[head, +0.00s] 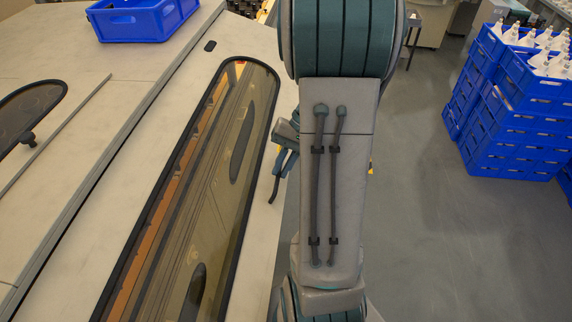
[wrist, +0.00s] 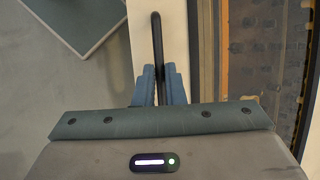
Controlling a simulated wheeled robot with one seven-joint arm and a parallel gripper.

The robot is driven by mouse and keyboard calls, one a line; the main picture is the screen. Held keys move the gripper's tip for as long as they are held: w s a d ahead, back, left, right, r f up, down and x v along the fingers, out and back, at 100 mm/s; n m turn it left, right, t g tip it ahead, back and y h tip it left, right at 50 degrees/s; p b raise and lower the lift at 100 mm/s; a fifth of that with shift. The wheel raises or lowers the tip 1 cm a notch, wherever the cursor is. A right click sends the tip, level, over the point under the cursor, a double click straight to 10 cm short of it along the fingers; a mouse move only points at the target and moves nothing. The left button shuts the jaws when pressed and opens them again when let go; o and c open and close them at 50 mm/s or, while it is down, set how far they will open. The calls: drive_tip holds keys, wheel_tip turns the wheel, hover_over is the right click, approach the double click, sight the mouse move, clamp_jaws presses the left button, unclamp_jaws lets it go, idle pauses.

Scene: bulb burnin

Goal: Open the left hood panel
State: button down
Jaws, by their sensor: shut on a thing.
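A pale hood panel (head: 258,222) with a long tinted window (head: 215,170) in a black frame fills the middle of the head view. A slim dark handle (head: 275,188) sits along its right edge; it also shows in the wrist view (wrist: 157,38). My gripper (head: 281,160) is at this handle, partly hidden behind my arm. In the wrist view my gripper's blue fingers (wrist: 160,75) are closed on the handle from both sides. The lower part of the handle is hidden between the fingers. I cannot tell whether the panel is raised at all.
Another pale panel (head: 45,185) with a dark window (head: 28,108) lies left of a long dark seam. A blue bin (head: 140,20) stands on the top at the back. Stacked blue crates (head: 520,125) with white bulbs stand at the right. The grey floor (head: 440,250) between is clear.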

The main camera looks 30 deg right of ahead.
drive_tip(key=shift+w+a+r, duration=0.1)
drive_tip(key=shift+w+a, duration=0.1)
drive_tip(key=shift+a, duration=0.05)
drive_tip(key=c, duration=1.7)
unclamp_jaws()
drive_tip(key=shift+c, duration=0.2)
drive_tip(key=shift+o, duration=1.2)
drive_tip(key=shift+w+a, duration=0.2)
drive_tip(key=shift+a, duration=0.05)
drive_tip(key=shift+s+d, duration=0.2)
drive_tip(key=shift+d, duration=0.1)
drive_tip(key=b+v, duration=0.1)
drive_tip(key=v, duration=1.2)
drive_tip(key=shift+d+r+b, duration=0.15)
drive_tip(key=shift+r+b, duration=0.1)
drive_tip(key=shift+b, duration=0.05)
drive_tip(key=shift+w, duration=0.1)
